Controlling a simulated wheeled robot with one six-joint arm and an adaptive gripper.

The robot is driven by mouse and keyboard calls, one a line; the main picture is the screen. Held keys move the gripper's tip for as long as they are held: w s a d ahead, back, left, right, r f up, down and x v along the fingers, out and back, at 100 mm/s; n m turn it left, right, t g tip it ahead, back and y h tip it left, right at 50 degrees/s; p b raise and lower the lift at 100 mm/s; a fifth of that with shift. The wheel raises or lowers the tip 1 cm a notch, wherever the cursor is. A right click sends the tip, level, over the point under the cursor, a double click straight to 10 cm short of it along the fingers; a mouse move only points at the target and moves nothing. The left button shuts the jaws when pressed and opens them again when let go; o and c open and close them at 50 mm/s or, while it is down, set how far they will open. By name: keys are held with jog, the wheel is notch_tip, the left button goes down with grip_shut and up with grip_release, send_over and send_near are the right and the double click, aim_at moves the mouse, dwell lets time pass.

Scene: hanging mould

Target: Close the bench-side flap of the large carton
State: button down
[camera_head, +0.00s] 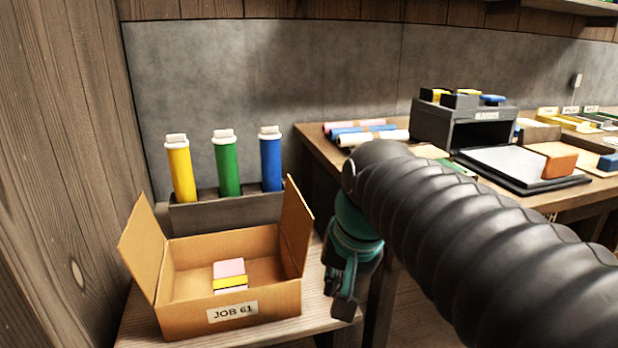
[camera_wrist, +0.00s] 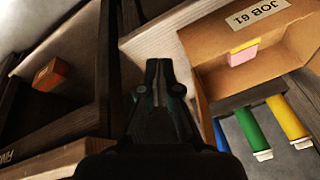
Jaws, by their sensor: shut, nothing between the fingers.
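The large carton (camera_head: 185,318), an open brown box labelled JOB 61, stands on a low wooden table. Its bench-side flap (camera_head: 296,226) is on the right in the head view and stands up, leaning slightly outward. The opposite flap (camera_head: 140,245) also stands up and leans outward to the left. The carton also shows at the right of the wrist view (camera_wrist: 225,55). My gripper (camera_head: 344,304) points down just right of the carton, apart from the bench-side flap. It is shut and empty; its fingers show in the wrist view (camera_wrist: 158,68).
A pink and yellow block (camera_head: 229,272) lies in the carton. Behind it, a dark rack (camera_head: 220,212) holds yellow, green and blue cylinders. The bench (camera_head: 315,143) at right carries rolls, a dark organiser (camera_head: 465,128) and trays. A small orange box (camera_wrist: 50,75) shows in the wrist view.

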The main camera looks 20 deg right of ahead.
jog(key=w+d+r+m+g+y+p, duration=0.1)
jog(key=w+d+r+m+g+y, duration=0.1)
jog(key=w+d+r+m, duration=0.45)
jog(key=w+d+r+m+g+y+p, duration=0.1)
jog(key=w+d+r+m+g+y, duration=0.15)
jog(key=w+r+m, duration=0.6)
jog(key=n+b, duration=0.2)
jog(key=b, duration=0.2)
send_near(294, 221)
jog(key=shift+d+t+x, duration=0.2)
jog(key=shift+t+x, duration=0.05)
jog(key=shift+x, duration=1.2)
jog(key=shift+s+p, duration=0.2)
jog(key=shift+p, duration=0.1)
